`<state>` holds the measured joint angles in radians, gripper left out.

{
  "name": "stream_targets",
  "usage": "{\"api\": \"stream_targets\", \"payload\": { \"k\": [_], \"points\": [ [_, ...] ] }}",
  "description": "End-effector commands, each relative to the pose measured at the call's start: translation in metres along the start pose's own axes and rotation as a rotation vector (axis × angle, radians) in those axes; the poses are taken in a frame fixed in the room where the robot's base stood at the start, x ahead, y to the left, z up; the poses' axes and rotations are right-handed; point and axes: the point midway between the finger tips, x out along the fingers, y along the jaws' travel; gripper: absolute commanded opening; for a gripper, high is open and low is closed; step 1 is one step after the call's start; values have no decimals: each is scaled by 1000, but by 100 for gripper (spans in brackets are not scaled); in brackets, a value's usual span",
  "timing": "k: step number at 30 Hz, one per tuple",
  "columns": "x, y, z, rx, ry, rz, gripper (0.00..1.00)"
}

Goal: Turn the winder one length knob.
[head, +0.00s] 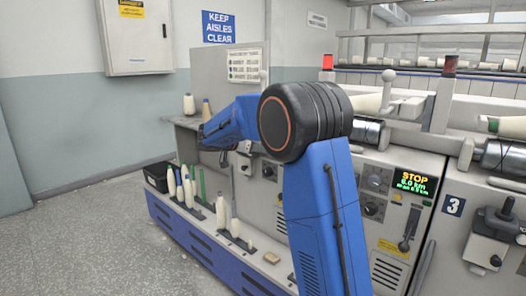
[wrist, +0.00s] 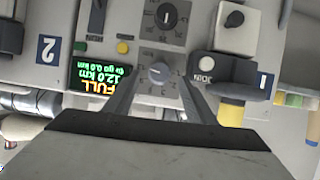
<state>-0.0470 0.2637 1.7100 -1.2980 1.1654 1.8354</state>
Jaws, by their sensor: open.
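In the wrist view, which is upside down, a small grey knob (wrist: 160,73) with a scale around it sits on the machine panel. My gripper (wrist: 161,84) is open, with one finger on each side of this knob. I cannot tell whether the fingers touch it. A larger dark dial (wrist: 166,15) with a pale pointer is on the same panel. A plate marked 1 (wrist: 264,83) is on the right. I cannot read which knob is the length knob.
A display (wrist: 99,78) reads FULL, 12.0 km, beside a plate marked 2 (wrist: 47,49). A black lever handle (wrist: 234,18) is on a pale box. In the head view, white bobbins (head: 221,214) stand on the blue base, and another display (head: 412,182) reads STOP.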

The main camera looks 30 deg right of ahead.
Motion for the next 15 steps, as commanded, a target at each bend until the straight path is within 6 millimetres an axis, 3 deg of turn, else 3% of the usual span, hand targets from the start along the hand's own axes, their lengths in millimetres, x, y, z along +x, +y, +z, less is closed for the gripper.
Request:
{"api": "stream_targets", "payload": {
  "k": [6, 15],
  "points": [
    [28, 0, 0, -1, 0, 0, 50],
    [38, 0, 0, 0, 0, 0, 50]
  ]
}}
